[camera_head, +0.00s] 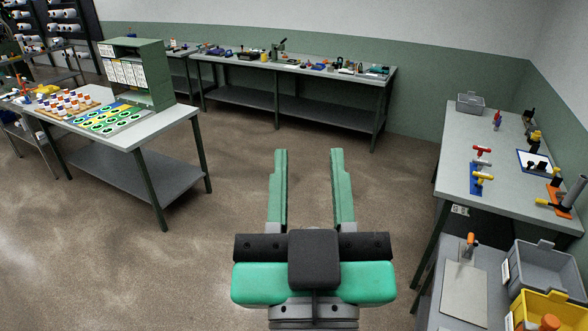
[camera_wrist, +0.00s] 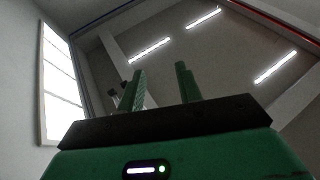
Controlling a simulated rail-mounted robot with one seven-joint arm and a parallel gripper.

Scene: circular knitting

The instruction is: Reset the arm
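My gripper (camera_head: 309,155) shows in the lower middle of the head view, with its two green fingers wide apart and nothing between them. It is over open floor, apart from every table. In the wrist view my gripper (camera_wrist: 160,67) points up toward the ceiling lights, and its two fingers stand apart and empty. A window is at the left of that view.
A left table (camera_head: 165,125) bears a green cabinet (camera_head: 150,70) and spools. A long bench (camera_head: 225,60) with tools stands at the back. A right bench (camera_head: 460,140) bears tools. Grey (camera_head: 545,262) and yellow (camera_head: 562,300) bins are at the lower right. The middle floor is clear.

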